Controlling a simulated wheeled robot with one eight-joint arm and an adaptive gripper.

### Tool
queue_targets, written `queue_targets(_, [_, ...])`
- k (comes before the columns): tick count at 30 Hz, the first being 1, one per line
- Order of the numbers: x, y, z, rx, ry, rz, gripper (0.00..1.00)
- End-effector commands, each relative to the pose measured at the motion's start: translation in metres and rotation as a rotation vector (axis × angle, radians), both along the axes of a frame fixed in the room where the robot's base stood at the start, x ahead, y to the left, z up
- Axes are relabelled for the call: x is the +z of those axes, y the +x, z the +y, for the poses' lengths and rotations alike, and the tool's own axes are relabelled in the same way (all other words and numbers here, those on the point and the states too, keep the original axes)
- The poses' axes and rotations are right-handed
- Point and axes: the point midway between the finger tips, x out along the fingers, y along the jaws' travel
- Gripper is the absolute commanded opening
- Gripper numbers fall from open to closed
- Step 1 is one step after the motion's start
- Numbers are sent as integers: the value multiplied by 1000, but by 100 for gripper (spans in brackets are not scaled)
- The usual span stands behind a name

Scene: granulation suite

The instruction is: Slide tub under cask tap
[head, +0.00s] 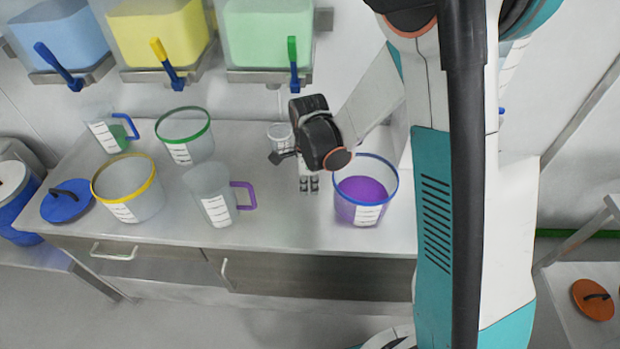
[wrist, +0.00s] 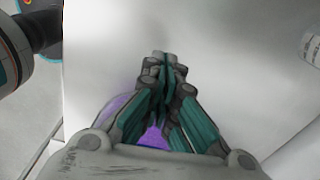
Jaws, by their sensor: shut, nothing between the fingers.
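Three clear tubs stand upright on the counter: a yellow-rimmed tub (head: 128,190) and a green-rimmed tub (head: 184,136), both seemingly empty, and a blue-rimmed tub (head: 365,190) holding purple contents. Wall casks hang above: blue (head: 57,35), yellow (head: 160,32) and green (head: 268,33), with a blue tap (head: 58,66), a yellow-and-blue tap (head: 167,64) and a green tap (head: 293,62). My gripper (head: 309,184) is shut and empty, just left of the blue-rimmed tub. In the wrist view its fingers (wrist: 165,62) meet, with purple (wrist: 152,138) partly hidden behind them.
A small clear cup (head: 280,135) is behind my gripper. A blue lid (head: 68,201) lies at the left end.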

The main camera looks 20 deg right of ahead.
Motion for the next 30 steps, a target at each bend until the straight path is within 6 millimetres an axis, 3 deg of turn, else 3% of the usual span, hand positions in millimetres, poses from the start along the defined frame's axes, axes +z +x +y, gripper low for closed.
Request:
queue_targets(1, [-14, 0, 0, 0, 0, 0, 0])
queue_targets(5, [-34, 0, -4, -2, 0, -1, 0])
queue_targets(12, [-29, -7, -33, -2, 0, 0, 0])
queue_targets(26, [-28, -8, -40, 0, 0, 0, 0])
queue_targets(30, [-28, -10, -51, -2, 0, 0, 0])
